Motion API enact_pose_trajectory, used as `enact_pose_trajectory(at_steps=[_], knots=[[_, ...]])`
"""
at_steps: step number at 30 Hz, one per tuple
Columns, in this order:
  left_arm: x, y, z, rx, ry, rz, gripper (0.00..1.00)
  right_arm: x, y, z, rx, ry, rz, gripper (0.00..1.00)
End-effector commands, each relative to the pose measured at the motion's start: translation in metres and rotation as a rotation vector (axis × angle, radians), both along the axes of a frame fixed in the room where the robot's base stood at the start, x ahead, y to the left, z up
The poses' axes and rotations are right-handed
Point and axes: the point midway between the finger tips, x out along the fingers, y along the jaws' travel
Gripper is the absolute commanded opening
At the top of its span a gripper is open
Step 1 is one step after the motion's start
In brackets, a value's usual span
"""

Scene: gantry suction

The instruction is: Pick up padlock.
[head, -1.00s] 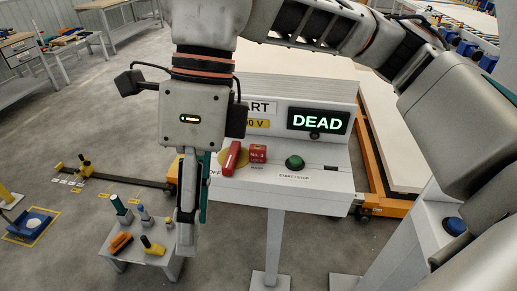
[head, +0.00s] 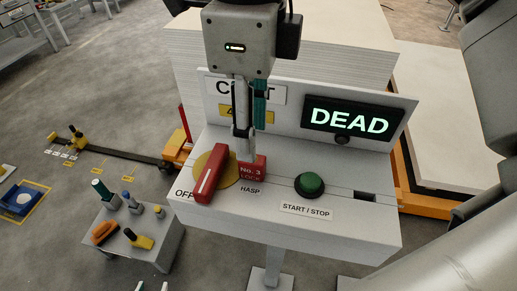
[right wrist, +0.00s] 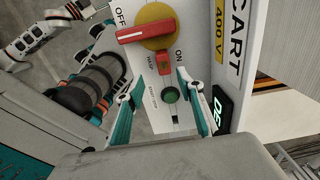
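The red padlock (head: 253,173), marked "No. 3 LOCK", sits at the hasp on the sloping control panel. It also shows in the right wrist view (right wrist: 164,64). My right gripper (head: 246,158) points down at it, with the fingertips at the padlock's top edge in the head view. In the right wrist view the fingers of my right gripper (right wrist: 159,72) are apart, with the padlock between or just beyond their tips; contact cannot be told. My left gripper (head: 152,287) shows only as two separated fingertips at the bottom edge of the head view.
A red switch handle (head: 211,175) on a yellow disc is close left of the padlock. A green button (head: 309,185) is to its right. The "DEAD" display (head: 350,122) stands behind. A small table (head: 160,245) with several tools stands at lower left.

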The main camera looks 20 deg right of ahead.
Motion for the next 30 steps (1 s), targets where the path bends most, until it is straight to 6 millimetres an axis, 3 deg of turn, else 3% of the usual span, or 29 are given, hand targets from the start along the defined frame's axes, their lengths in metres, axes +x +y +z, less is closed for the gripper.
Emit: enact_pose_trajectory(at_steps=[14, 21, 30], knots=[[-0.006, 0.005, -0.01, 0.013, 0.014, -0.002, 0.38, 0.002, 0.0, -0.04, -0.002, 0.004, -0.001, 0.38], [-0.005, 0.005, -0.009, 0.013, 0.011, -0.002, 0.38, 0.004, 0.001, -0.074, -0.002, 0.005, 0.0, 0.38], [-0.004, 0.005, -0.008, 0.012, 0.008, -0.001, 0.38, 0.005, 0.001, -0.082, -0.002, 0.003, -0.002, 0.38]])
